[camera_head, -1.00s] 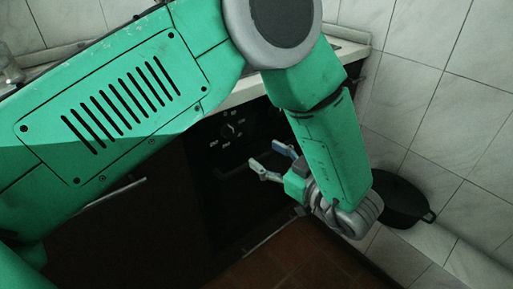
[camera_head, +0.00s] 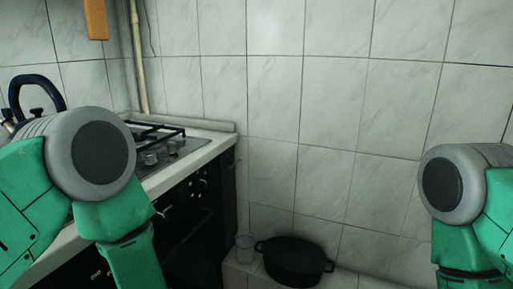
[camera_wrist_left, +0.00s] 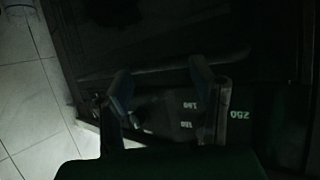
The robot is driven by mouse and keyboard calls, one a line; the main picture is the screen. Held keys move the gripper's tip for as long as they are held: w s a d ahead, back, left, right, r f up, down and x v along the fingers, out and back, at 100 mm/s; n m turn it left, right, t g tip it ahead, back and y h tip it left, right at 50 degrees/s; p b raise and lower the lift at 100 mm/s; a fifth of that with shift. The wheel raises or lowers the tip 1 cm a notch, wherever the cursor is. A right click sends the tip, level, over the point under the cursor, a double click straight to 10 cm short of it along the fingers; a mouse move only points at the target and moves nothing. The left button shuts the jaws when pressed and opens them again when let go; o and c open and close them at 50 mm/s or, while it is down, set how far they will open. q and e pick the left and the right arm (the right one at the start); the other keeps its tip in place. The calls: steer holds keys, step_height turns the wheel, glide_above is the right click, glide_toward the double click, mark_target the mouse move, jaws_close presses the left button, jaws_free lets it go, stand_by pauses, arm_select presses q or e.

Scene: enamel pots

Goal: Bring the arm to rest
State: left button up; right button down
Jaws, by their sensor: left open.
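My left arm (camera_head: 122,262) hangs down at the left of the head view, its forearm cut off by the lower edge. The left gripper is outside that view. In the left wrist view, my left gripper (camera_wrist_left: 160,76) has its two fingers spread apart with nothing between them. A dark surface with pale number markings lies behind the fingers. My right arm (camera_head: 462,245) shows at the right edge of the head view, pointing down. Its gripper is out of the picture.
The stove (camera_head: 165,150) with its dark oven front stands at the left, beside my left arm. A dark kettle (camera_head: 62,98) is partly hidden behind that arm. A black pot (camera_head: 294,264) and a clear glass (camera_head: 245,250) stand on a low tiled ledge by the wall.

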arm_select(q)
steer(key=s+a+f+m+g+h+p, duration=0.1)
steer(key=s+f+m+g+h, duration=0.1)
steer(key=s, duration=0.7)
steer(key=s+a+f+m+g+h+p, duration=0.1)
steer(key=s+f+m+g+h+p, duration=0.1)
steer(key=s, duration=0.7)
steer(key=s+a+f+m+g+h+p, duration=0.1)
steer(key=s+f+m+g+h, duration=0.1)
steer(key=s+g, duration=0.4)
steer(key=s+m+h, duration=0.1)
steer(key=s, duration=0.3)
steer(key=shift+f+m+h+p, duration=0.2)
steer(key=shift+m+h+p, duration=0.1)
steer(key=shift+h+p, duration=0.1)
steer(key=shift+s, duration=0.1)
